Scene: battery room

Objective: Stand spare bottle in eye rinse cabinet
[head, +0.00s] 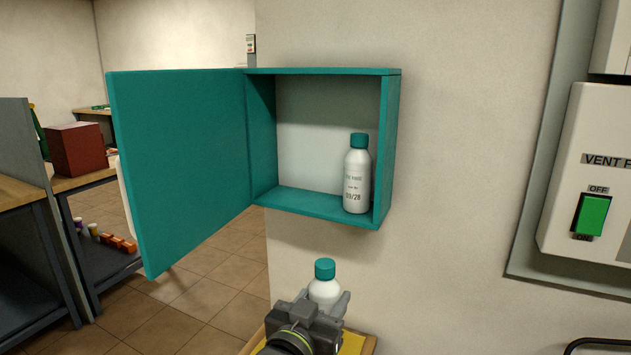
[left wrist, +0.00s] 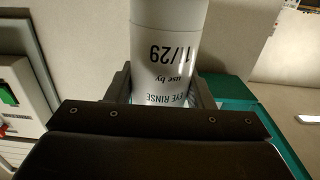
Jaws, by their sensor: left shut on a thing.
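The teal eye rinse cabinet (head: 315,207) hangs on the wall in the head view, its door (head: 178,165) swung open to the left. One white bottle with a teal cap (head: 357,180), marked 03/28, stands upright inside at the right. My left gripper (head: 325,305) is below the cabinet, shut on the spare bottle (head: 324,288), which is white with a teal cap and upright. In the left wrist view the spare bottle (left wrist: 168,50) sits between the fingers, labelled EYE RINSE, use by 11/29. Its lower part is hidden in the head view. My right gripper is not in view.
The left and middle of the cabinet floor are bare. A yellow-topped surface (head: 352,343) lies under the gripper. A vent panel with a green switch (head: 591,215) is on the right wall. A workbench with a red box (head: 77,149) stands at the left.

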